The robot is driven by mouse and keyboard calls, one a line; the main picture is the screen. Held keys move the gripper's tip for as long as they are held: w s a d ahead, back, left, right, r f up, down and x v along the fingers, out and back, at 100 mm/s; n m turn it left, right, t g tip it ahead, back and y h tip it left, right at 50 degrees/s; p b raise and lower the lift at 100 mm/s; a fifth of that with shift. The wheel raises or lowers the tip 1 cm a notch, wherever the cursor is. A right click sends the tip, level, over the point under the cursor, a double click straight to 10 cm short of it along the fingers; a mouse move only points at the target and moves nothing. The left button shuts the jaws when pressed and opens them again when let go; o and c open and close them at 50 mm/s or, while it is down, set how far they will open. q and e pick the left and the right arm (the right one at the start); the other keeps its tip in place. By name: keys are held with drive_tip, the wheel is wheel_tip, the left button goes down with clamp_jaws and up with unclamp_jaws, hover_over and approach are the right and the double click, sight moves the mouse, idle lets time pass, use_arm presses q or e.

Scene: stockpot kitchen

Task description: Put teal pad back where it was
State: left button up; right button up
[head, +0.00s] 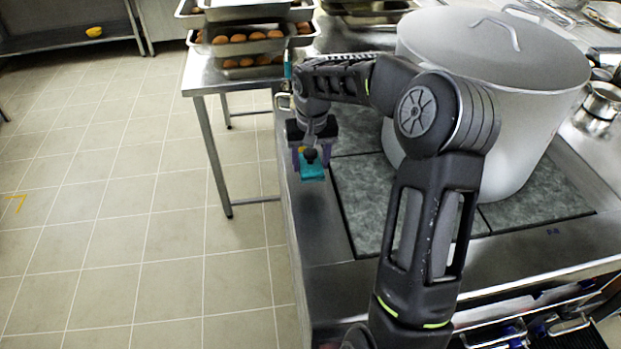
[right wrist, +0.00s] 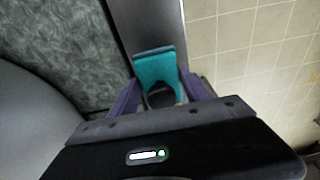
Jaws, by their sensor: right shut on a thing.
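The teal pad (head: 312,168) is held in my right gripper (head: 311,157), above the steel strip at the left edge of the stove. In the right wrist view the teal pad (right wrist: 157,67) sits between the two purple fingers, which are shut on it. The gripper points down, and I cannot tell how far the pad is above the steel. My left gripper is not in view.
A large lidded stockpot (head: 490,90) stands on the dark stove plates (head: 365,190), right of my right gripper. A steel table (head: 207,80) with stacked trays (head: 245,45) of round brown items stands behind left. The floor (head: 130,220) at left is clear.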

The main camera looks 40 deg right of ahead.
sight(310, 189)
drive_tip(key=shift+f, duration=1.15)
wheel_tip(310, 189, down, 3)
drive_tip(key=shift+f+p, duration=0.2)
drive_tip(key=shift+p, duration=0.3)
drive_tip(key=shift+f, duration=0.2)
drive_tip(key=shift+f, duration=0.2)
drive_tip(key=o, duration=1.5)
drive_tip(key=shift+c, duration=0.2)
drive_tip(key=shift+r, duration=0.15)
